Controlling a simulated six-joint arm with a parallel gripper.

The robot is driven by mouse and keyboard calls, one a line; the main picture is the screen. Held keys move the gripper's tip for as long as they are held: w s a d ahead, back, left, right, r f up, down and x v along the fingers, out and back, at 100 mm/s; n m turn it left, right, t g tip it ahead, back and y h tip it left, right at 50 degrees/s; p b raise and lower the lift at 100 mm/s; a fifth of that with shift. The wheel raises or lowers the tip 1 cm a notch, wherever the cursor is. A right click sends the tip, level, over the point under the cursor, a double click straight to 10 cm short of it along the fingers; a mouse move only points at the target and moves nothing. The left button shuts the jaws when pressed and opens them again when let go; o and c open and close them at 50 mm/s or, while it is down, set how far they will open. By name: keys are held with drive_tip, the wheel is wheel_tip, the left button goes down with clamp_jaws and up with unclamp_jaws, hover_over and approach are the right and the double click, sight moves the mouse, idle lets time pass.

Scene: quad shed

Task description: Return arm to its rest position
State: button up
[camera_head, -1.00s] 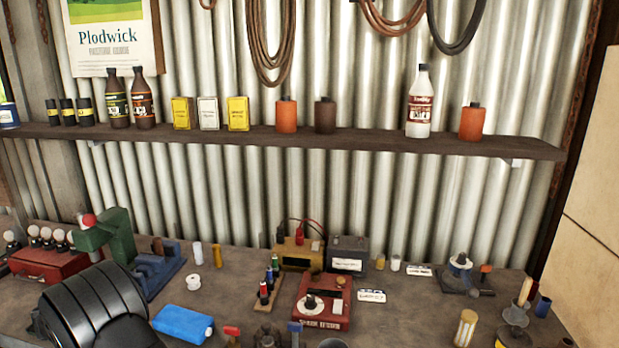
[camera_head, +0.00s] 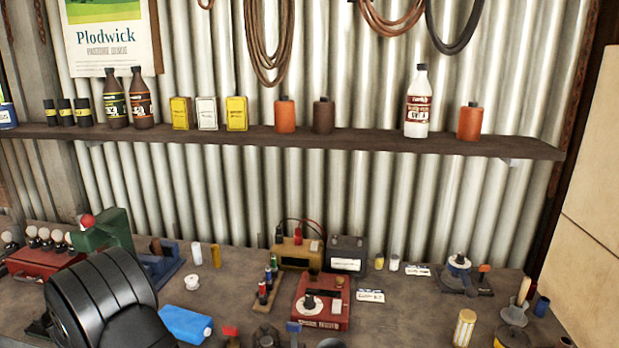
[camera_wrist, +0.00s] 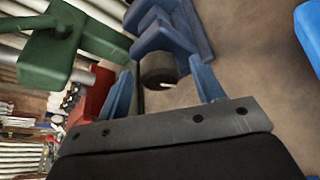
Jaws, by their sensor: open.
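My gripper (camera_wrist: 163,84) shows in the wrist view as two blue fingers on a grey plate. The fingers are wide apart, with nothing held between them. A blue vise (camera_wrist: 190,22) lies beyond the fingertips, and a dark cylinder (camera_wrist: 158,68) shows in the gap; I cannot tell whether it is part of the vise. In the head view my black arm link fills the lower left and hides the gripper. It partly covers the vise (camera_head: 158,270).
A green press (camera_head: 105,232) and red box (camera_head: 45,262) stand left of the vise. A blue jug (camera_head: 186,323) lies just right of my arm. A red device (camera_head: 322,303) and two batteries stand mid-bench. A loaded shelf (camera_head: 350,143) runs above. Bare bench shows between items.

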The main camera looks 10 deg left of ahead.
drive_tip(key=shift+m+y, duration=0.4)
drive_tip(key=shift+m, duration=0.4)
drive_tip(key=shift+t, duration=0.3)
drive_tip(key=shift+o, duration=0.2)
drive_tip(key=o, duration=0.8)
drive_tip(key=shift+w+d+r+m, duration=0.15)
drive_tip(key=shift+w+r+m, duration=0.15)
drive_tip(key=shift+m, duration=0.3)
wheel_tip(320, 180, up, 3)
drive_tip(key=w+d+m+g+h, duration=0.1)
drive_tip(key=w+d+m+h, duration=0.1)
drive_tip(key=m+h, duration=0.3)
drive_tip(key=s+a+r+m+g+y, duration=0.3)
drive_tip(key=s+a+r+g, duration=0.1)
drive_tip(key=r+g, duration=0.35)
drive_tip(key=s+a+r+m+g+y, duration=0.35)
drive_tip(key=s+r+g, duration=0.2)
drive_tip(key=r, duration=0.35)
drive_tip(key=shift+n+h, duration=0.35)
drive_tip(key=x, duration=1)
drive_tip(key=shift+w+a+r, duration=0.1)
drive_tip(key=shift+a, duration=0.25)
